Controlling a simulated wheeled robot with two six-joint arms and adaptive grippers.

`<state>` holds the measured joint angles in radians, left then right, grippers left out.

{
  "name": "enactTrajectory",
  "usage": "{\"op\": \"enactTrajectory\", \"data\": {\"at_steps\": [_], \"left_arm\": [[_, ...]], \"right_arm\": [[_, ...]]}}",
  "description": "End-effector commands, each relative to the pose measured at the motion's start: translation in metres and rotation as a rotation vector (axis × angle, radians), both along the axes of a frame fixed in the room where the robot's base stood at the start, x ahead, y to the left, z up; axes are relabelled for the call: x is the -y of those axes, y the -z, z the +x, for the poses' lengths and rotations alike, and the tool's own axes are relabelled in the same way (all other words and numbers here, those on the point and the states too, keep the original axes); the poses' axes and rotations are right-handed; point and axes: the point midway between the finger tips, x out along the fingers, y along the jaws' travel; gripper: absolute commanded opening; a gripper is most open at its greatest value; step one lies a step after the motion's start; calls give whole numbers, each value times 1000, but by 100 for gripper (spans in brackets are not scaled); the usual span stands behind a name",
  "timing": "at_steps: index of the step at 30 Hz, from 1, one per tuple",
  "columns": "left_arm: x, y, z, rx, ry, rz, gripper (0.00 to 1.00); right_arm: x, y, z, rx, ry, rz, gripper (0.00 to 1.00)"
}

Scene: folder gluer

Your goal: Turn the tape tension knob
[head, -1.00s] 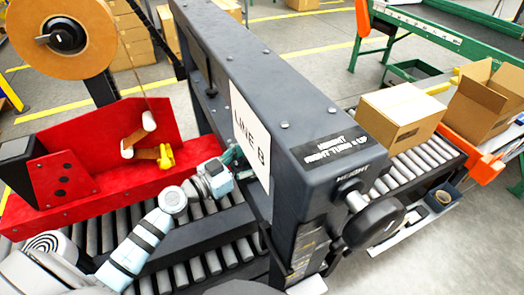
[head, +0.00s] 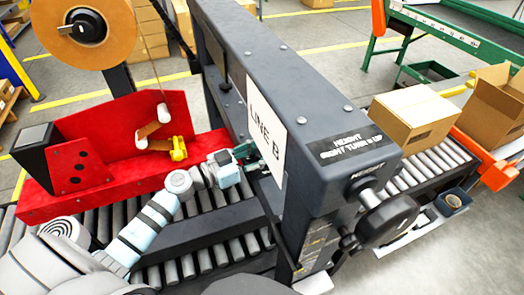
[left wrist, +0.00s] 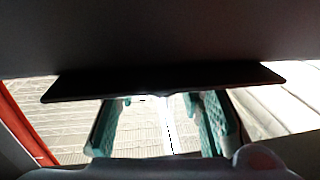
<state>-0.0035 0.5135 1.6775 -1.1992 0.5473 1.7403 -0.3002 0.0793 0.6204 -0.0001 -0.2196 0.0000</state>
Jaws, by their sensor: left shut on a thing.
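Which one is the tension knob is not clear. My right gripper is out of view.
The grey beam (head: 280,75) carries a black HEIGHT crank knob (head: 388,220) at its near end. Roller conveyors (head: 205,262) run below. A closed carton (head: 412,112) sits on rollers at right, near an open carton (head: 498,105).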

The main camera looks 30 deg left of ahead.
Motion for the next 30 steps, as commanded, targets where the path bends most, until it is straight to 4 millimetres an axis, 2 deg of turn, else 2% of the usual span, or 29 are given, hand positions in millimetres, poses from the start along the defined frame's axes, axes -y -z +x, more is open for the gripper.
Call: {"op": "enactTrajectory", "data": {"at_steps": [5, 11, 21, 30], "left_arm": [[-1, 1, 1, -1, 130, 2, 7], [-1, 4, 1, 3, 315, 2, 7], [-1, 9, 2, 4, 626, 1, 7], [0, 8, 1, 1, 827, 1, 7]], "right_arm": [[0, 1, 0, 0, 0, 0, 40], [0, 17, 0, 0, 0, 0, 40], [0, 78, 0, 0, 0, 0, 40], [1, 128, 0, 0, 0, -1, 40]]}}
